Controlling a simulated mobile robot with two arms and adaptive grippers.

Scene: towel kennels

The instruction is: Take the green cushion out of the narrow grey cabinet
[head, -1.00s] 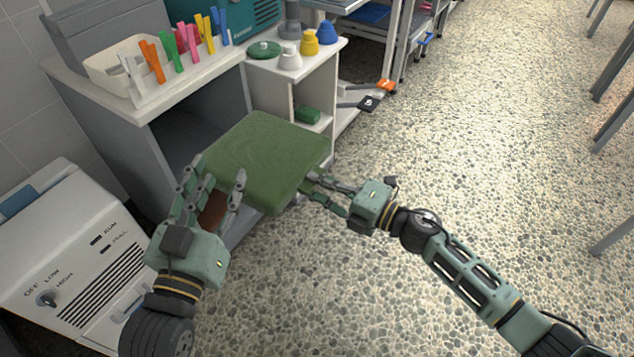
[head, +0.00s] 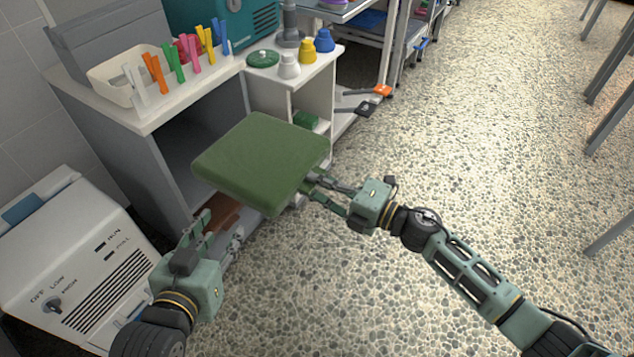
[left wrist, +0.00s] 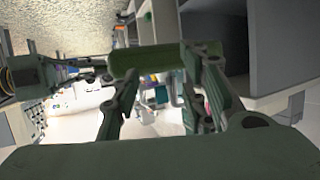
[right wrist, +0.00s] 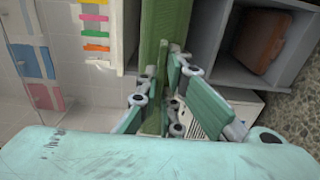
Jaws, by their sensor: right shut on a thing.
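The green cushion (head: 262,160) is a flat square pad held in the air in front of the grey cabinet (head: 150,160), outside its opening. My right gripper (head: 318,187) is shut on the cushion's right edge. In the right wrist view the cushion (right wrist: 163,30) stands edge-on between the fingers. My left gripper (head: 222,235) is below and left of the cushion, apart from it, with its fingers spread and empty. In the left wrist view the cushion (left wrist: 140,60) shows beyond the open fingers.
A brown case (right wrist: 265,40) lies inside the cabinet. A white heater-like unit (head: 70,270) is at the lower left. A low shelf (head: 305,80) holds coloured pots.

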